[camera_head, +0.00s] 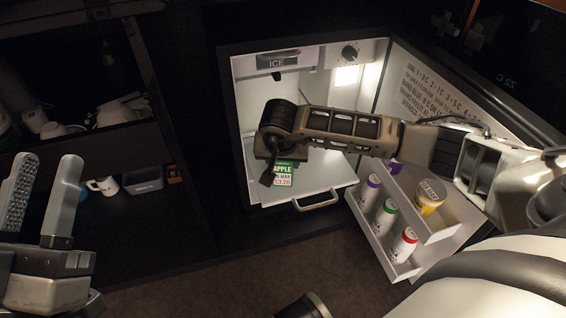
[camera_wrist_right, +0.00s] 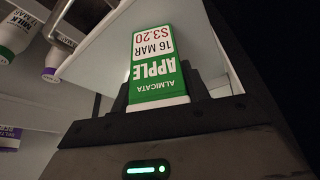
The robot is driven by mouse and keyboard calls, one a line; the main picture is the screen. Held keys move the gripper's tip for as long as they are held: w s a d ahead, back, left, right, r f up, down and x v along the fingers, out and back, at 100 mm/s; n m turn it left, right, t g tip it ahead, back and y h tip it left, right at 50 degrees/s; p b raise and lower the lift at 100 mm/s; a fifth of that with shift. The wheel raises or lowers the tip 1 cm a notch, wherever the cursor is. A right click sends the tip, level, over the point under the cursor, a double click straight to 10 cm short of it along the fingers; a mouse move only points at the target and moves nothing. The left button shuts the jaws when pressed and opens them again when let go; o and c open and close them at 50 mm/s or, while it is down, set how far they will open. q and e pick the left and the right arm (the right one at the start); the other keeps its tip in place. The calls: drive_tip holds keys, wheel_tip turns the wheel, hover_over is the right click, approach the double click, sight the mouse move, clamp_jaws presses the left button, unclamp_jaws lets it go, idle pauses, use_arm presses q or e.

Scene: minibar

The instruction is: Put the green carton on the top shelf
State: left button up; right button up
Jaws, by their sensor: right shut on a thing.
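The green carton (camera_head: 284,173), white and green with "APPLE" on it, is inside the open minibar. My right gripper (camera_head: 271,168) is shut on it; the arm hides part of both. In the right wrist view the carton (camera_wrist_right: 158,68) sits between the dark fingers of the gripper (camera_wrist_right: 165,92), its printed face showing. A white shelf surface (camera_head: 325,184) with a front handle lies below and beside the carton in the head view. I cannot tell whether the carton touches it. My left gripper (camera_head: 48,170) is open and empty at the far left.
The minibar door (camera_head: 405,85) stands open at the right; its racks hold several bottles and a yellow tub (camera_head: 428,200). An ice compartment (camera_head: 278,61) and a dial (camera_head: 350,53) are at the top. Dark shelving with a mug (camera_head: 104,187) and a bin (camera_head: 144,181) stands left.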

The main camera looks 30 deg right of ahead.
use_arm(q)
drive_tip(key=shift+r+h, duration=0.1)
drive_tip(key=shift+h, duration=0.2)
use_arm(e)
drive_tip(key=shift+f, duration=0.1)
use_arm(q)
drive_tip(key=shift+r, duration=0.15)
use_arm(e)
drive_tip(key=o, duration=1.1)
drive_tip(key=shift+r, duration=0.4)
use_arm(q)
wheel_tip(320, 180, down, 8)
drive_tip(key=s+d+n+g+y+p, duration=0.1)
drive_tip(key=s+n+g+y+p, duration=0.1)
drive_tip(key=n+g+y+p, duration=0.2)
drive_tip(key=shift+f+n+g+p, duration=0.2)
drive_tip(key=shift+n+g+p, duration=0.15)
drive_tip(key=shift+n, duration=0.75)
use_arm(e)
drive_tip(key=v, duration=1.1)
drive_tip(key=shift+s+r, duration=0.2)
drive_tip(key=shift+r, duration=0.05)
use_arm(q)
drive_tip(key=shift+s, duration=0.1)
use_arm(e)
drive_tip(key=shift+a, duration=0.15)
